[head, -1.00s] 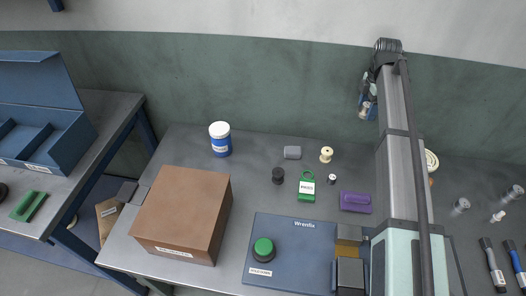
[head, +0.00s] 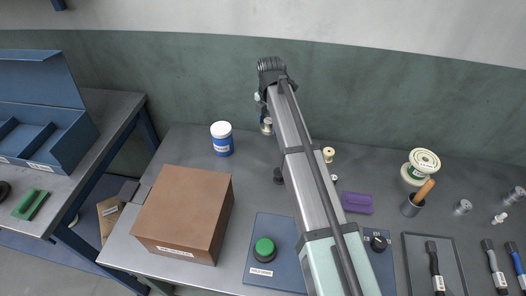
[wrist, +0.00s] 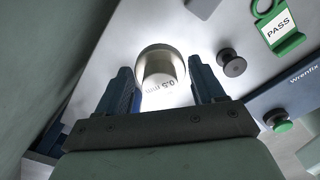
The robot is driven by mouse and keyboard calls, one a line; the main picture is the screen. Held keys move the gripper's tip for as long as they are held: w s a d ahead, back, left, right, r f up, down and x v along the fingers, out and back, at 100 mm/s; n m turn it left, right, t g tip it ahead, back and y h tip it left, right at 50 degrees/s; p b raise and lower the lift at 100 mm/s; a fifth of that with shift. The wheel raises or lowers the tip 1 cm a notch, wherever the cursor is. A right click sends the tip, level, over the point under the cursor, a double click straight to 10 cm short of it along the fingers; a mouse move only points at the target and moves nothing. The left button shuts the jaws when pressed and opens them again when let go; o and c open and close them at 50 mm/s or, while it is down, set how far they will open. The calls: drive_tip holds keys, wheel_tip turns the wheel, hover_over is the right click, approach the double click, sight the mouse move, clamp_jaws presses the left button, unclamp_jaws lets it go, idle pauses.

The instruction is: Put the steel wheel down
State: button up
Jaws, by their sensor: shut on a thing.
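In the head view the wheel (head: 267,127) shows small below my gripper (head: 262,112), near the back edge of the bench, right of the blue-and-white tub. I cannot tell whether its underside touches the bench.
The blue-and-white tub (head: 222,139) stands left of my gripper, and a brown box (head: 182,215) is nearer. A cream spool (head: 328,154) is to the right.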

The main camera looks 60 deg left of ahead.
sight(263, 151)
drive_tip(key=shift+s+a+f, duration=0.15)
drive_tip(key=shift+s, duration=0.3)
drive_tip(key=shift+s+a+f, duration=0.1)
drive_tip(key=shift+s+a, duration=0.05)
drive_tip(key=shift+s, duration=0.3)
drive_tip(key=shift+s+f, duration=0.1)
drive_tip(key=shift+f, duration=4.8)
drive_tip(key=shift+f, duration=0.1)
drive_tip(key=o, duration=1.1)
drive_tip(key=shift+o, duration=0.2)
wheel_tip(263, 151, up, 12)
drive_tip(key=shift+r, duration=0.1)
